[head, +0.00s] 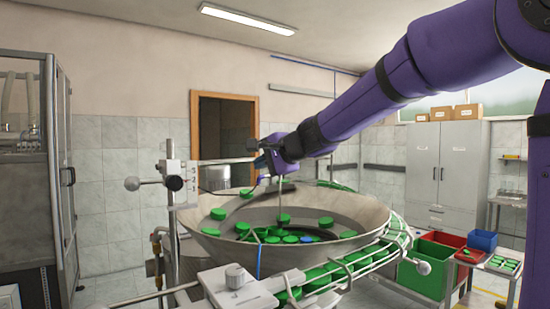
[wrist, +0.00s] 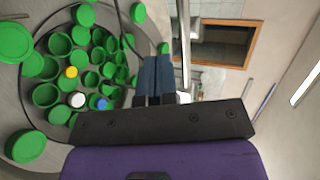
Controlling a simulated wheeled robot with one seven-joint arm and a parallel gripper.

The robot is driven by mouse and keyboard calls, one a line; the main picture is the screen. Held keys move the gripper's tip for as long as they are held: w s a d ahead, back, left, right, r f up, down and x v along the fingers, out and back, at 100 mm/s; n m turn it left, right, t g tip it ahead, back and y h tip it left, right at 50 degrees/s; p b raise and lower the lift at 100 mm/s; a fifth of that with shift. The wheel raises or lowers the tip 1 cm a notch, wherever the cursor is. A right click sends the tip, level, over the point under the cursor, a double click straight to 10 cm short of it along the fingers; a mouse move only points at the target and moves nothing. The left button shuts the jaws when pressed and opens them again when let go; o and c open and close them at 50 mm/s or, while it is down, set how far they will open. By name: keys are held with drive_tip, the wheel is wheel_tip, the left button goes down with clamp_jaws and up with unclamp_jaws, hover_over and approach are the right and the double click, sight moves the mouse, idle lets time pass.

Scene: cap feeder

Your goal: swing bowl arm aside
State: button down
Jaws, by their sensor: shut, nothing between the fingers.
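The metal feeder bowl (head: 350,212) holds many green caps and a blue cap (head: 306,239). The bowl arm (head: 222,161) is a thin bar running from the post (head: 172,180) at the left across the bowl's top, with a thin rod hanging into the bowl. My gripper (head: 259,148) is above the bowl, close to the bar's far end. In the wrist view my gripper (wrist: 156,64) has its fingers together and empty, and the metal bar (wrist: 184,45) passes just beside them. I cannot tell whether they touch.
A cap chute (head: 345,268) curves round the bowl's front right. A green crate (head: 421,278), a red crate (head: 443,238) and a blue bin (head: 482,240) stand to the right. A framed cabinet (head: 35,170) is at the left, and a grey locker (head: 447,175) stands behind.

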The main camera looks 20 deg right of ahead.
sight(250, 160)
drive_tip(key=shift+w+a+r, duration=0.1)
drive_tip(key=shift+w+a, duration=0.2)
drive_tip(key=shift+w, duration=0.35)
drive_tip(key=shift+w+a+r, duration=0.1)
drive_tip(key=shift+w+a, duration=0.25)
drive_tip(key=shift+w, duration=0.35)
drive_tip(key=shift+w+a+r, duration=0.1)
drive_tip(key=shift+w+a, duration=0.2)
drive_tip(key=shift+w, duration=0.35)
drive_tip(key=shift+w, duration=0.1)
drive_tip(key=w+a+n+g+y, duration=0.3)
drive_tip(key=w+a+n+y, duration=0.1)
drive_tip(key=w, duration=0.3)
drive_tip(key=shift+w+a+n+g+y, duration=0.15)
drive_tip(key=shift+a+n+g+y, duration=0.15)
drive_tip(key=shift+n, duration=0.2)
drive_tip(key=shift+f, duration=0.1)
